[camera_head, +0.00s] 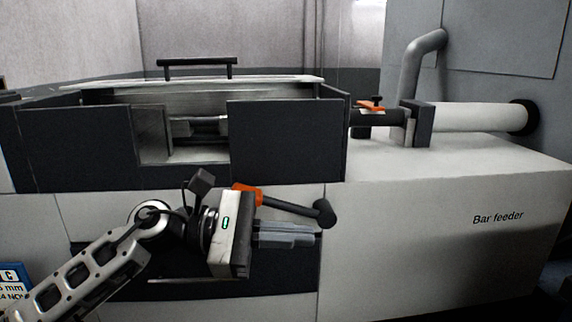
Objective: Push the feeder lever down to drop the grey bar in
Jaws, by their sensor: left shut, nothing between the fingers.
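The lever (290,205) has an orange hub at its left end and a dark rod sloping slightly down to a black knob at its right end. It shows in front of the machine's lower front. My left gripper (316,237) comes in from the left with its fingers pointing right. It is shut and empty, and its fingers appear just below the rod in the picture. I cannot tell whether they touch the lever. The gripper body partly hides the hub area. I cannot clearly make out the grey bar. My right gripper is not in view.
The lathe's dark front panel (285,140) stands behind, with an opening showing metal parts. A bar handle (196,62) is on top. The bar feeder cabinet (440,220) at right carries a white tube (470,117), a dark block and a small orange part (370,107).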

